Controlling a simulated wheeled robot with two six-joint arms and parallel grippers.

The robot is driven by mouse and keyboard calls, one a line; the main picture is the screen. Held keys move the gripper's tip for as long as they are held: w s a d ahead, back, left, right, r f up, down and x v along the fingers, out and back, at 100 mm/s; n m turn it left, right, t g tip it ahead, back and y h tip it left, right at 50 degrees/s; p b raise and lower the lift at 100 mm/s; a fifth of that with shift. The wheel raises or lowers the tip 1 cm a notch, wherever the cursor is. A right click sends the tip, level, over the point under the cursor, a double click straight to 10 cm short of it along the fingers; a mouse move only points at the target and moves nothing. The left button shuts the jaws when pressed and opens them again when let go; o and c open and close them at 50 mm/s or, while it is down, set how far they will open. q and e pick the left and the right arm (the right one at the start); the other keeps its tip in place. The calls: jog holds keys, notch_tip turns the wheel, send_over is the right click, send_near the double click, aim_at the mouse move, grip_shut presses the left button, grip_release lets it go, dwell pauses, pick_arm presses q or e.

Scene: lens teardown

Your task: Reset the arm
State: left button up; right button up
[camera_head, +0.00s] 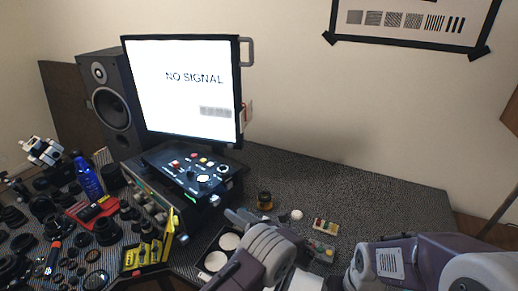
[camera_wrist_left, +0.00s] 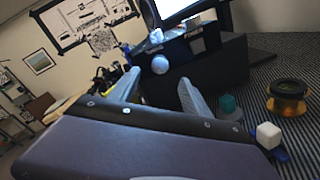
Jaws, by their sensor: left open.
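My left gripper (camera_head: 224,246) is open and empty in the head view, with its fingers pointing left over a dark tray holding white discs. In the left wrist view, the two grey fingers of this gripper (camera_wrist_left: 158,84) stand apart with nothing between them. Grey and purple arm links of mine fill the lower right of the head view. My right gripper does not show.
A control box (camera_head: 196,172) and monitor (camera_head: 185,88) stand behind the gripper, with a speaker (camera_head: 110,100) at left. Lens parts, a blue bottle (camera_head: 88,178) and a yellow box (camera_head: 145,252) crowd the left. The table's right side (camera_head: 385,205) is clear.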

pick_arm(q)
jog(key=s+a+r+n+g+y, duration=0.1)
jog(key=a+r+n+g, duration=0.45)
jog(key=a+r, duration=0.7)
jog(key=s+a+f+n+g+h+p, duration=0.15)
jog(key=s+a+n+g+h, duration=0.3)
jog(key=s+a+n, duration=0.55)
jog(key=s+d+f+n+g+h, duration=0.1)
jog(key=s+d+f+n+h, duration=0.15)
jog(key=s, duration=0.45)
jog(key=s+d+f+n+h, duration=0.2)
jog(key=s+d+f+h, duration=0.2)
jog(key=s, duration=0.3)
jog(key=d+f+n+t+h, duration=0.2)
jog(key=d+f+n+h, duration=0.3)
jog(key=d+n, duration=0.5)
jog(key=shift+f+n, duration=0.15)
jog(key=shift+n, duration=1.05)
